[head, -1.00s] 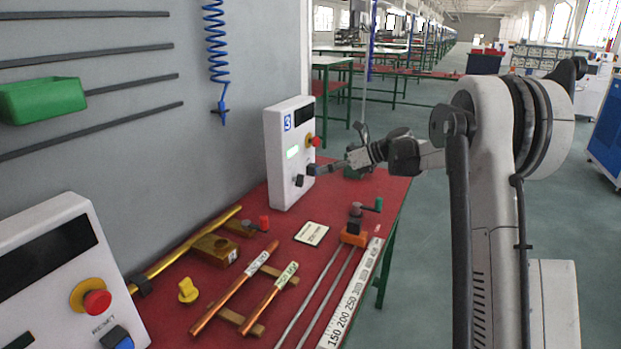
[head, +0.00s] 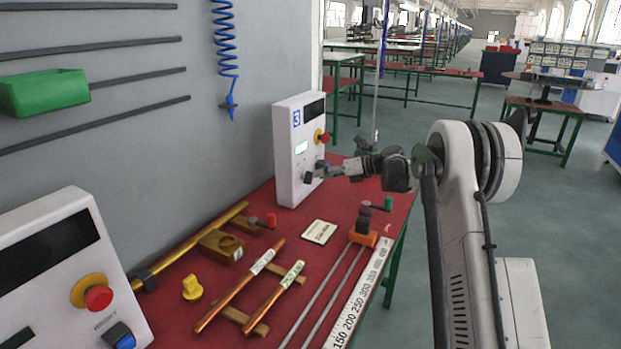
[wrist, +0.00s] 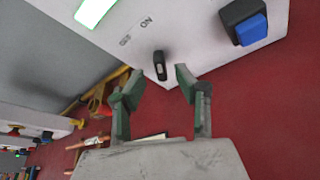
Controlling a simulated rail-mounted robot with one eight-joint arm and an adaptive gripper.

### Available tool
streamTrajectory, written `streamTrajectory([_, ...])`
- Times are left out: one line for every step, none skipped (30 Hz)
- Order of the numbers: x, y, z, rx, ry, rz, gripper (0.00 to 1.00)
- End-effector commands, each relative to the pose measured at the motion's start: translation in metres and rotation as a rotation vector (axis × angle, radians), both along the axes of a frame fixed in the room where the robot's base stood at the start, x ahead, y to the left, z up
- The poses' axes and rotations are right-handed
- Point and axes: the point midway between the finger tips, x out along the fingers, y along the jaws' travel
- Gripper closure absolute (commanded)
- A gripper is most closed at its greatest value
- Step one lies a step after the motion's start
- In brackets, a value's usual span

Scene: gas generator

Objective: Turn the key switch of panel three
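Panel three (head: 285,150) is a white upright box with a blue "3" label, standing at the far end of the red bench. Its key switch (wrist: 159,65) is a small black upright knob beside the OFF/ON lettering in the wrist view. My gripper (wrist: 156,88) is open and empty, with its two green-grey fingers on either side of and just short of the switch. They look apart from it. In the head view my gripper (head: 322,172) is at the panel's lower front, where small dark controls (head: 308,177) are partly hard to make out.
A blue-and-black button (wrist: 250,28) sits right of the switch in the wrist view. A red emergency button (head: 321,136) is higher on the panel.

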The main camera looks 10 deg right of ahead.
Motion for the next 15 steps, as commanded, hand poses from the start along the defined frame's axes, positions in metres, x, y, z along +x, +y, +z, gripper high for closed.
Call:
streamTrajectory([0.004, 0.008, -0.004, 0.001, 0.001, 0.002, 0.68])
streamTrajectory([0.006, 0.012, -0.005, 0.0, 0.0, 0.002, 0.68])
streamTrajectory([0.009, 0.017, -0.007, 0.0, 0.0, 0.002, 0.68])
streamTrajectory([0.011, 0.02, -0.008, -0.001, 0.0, 0.002, 0.68])
streamTrajectory([0.012, 0.023, -0.009, -0.001, 0.0, 0.002, 0.68])
streamTrajectory([0.014, 0.027, -0.011, 0.0, -0.001, 0.0, 0.68])
streamTrajectory([0.016, 0.029, -0.012, 0.0, -0.001, 0.0, 0.68])
streamTrajectory([0.017, 0.031, -0.013, -0.001, 0.0, 0.002, 0.68])
streamTrajectory([0.018, 0.033, -0.014, -0.001, 0.0, 0.002, 0.68])
streamTrajectory([0.019, 0.035, -0.014, -0.001, 0.0, 0.002, 0.68])
streamTrajectory([0.02, 0.036, -0.015, -0.001, 0.0, 0.002, 0.68])
streamTrajectory([0.02, 0.037, -0.015, -0.001, 0.0, 0.002, 0.68])
streamTrajectory([0.021, 0.038, -0.015, -0.001, 0.0, 0.002, 0.68])
streamTrajectory([0.021, 0.038, -0.015, 0.0, -0.001, 0.0, 0.68])
streamTrajectory([0.021, 0.038, -0.015, 0.0, -0.001, 0.0, 0.68])
